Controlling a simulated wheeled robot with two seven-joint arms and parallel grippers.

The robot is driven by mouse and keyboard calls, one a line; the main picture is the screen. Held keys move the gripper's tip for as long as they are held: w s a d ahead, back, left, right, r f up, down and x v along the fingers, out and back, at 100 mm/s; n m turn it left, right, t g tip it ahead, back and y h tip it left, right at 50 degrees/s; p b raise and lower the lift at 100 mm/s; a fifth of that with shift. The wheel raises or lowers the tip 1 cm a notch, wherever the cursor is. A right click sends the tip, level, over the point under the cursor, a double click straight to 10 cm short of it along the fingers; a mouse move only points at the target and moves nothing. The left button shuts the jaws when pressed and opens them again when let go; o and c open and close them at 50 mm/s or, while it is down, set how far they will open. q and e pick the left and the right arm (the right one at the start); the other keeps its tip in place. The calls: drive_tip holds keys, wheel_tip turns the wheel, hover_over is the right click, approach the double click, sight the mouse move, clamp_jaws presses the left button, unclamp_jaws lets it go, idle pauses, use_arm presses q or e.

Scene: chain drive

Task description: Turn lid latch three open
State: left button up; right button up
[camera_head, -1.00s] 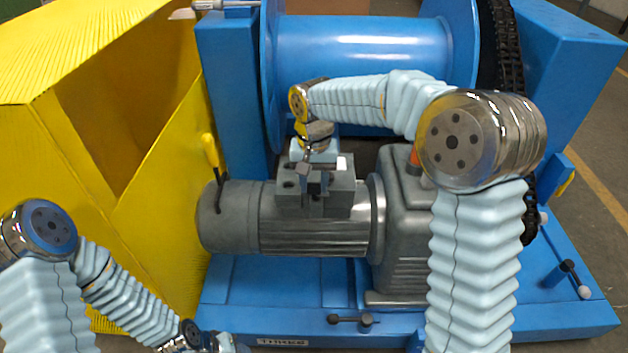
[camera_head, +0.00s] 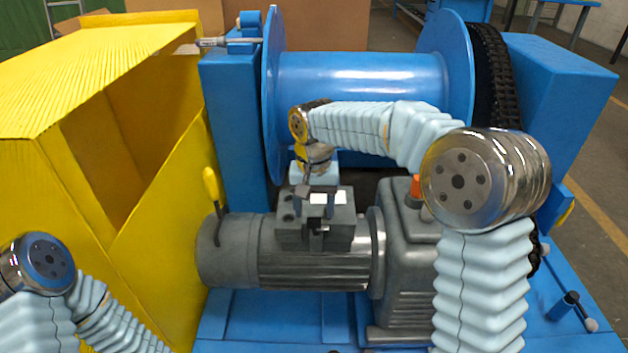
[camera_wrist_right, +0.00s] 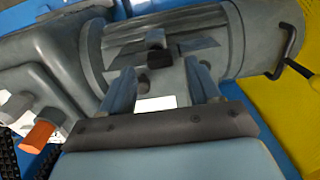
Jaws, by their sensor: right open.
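The grey motor (camera_head: 315,268) lies across the blue frame, with a grey terminal box (camera_head: 287,236) on top. A small dark latch-like piece (camera_head: 318,231) shows at the box's front edge. In the right wrist view a small dark block (camera_wrist_right: 160,59) stands between and beyond the fingertips. I cannot tell which latch is number three or how it is turned. My right gripper (camera_head: 314,203) is open just above the box, fingers apart; they also show in the right wrist view (camera_wrist_right: 160,78). Nothing shows gripped. My left gripper is outside the view.
A yellow guard (camera_head: 150,200) with a wide opening stands at left, its yellow-handled lever (camera_head: 211,186) beside the motor. The blue drum (camera_head: 360,78) and black chain (camera_head: 495,75) are behind. The grey gearbox (camera_head: 405,285) with an orange cap (camera_head: 417,187) is right of the motor.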

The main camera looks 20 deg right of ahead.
sight(314, 218)
wheel_tip(314, 218, up, 11)
drive_tip(key=p, duration=0.1)
drive_tip(key=shift+f, duration=0.1)
